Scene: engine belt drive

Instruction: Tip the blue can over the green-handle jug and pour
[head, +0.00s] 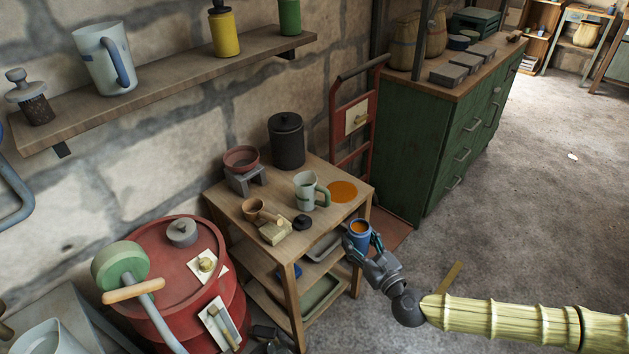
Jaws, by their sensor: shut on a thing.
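A blue can (359,241) with an orange-brown top or content is held by my gripper (362,244) beside the right front corner of the small wooden table. The can looks about upright, and the fingers are shut around it. The green-handle jug (306,190), pale with a green handle on its right side, stands upright on that table, left of and behind the can. The can and the jug are apart. The inside of the jug is dark and hard to make out.
A red drum (168,262) stands left; a green cabinet (430,150) stands behind right.

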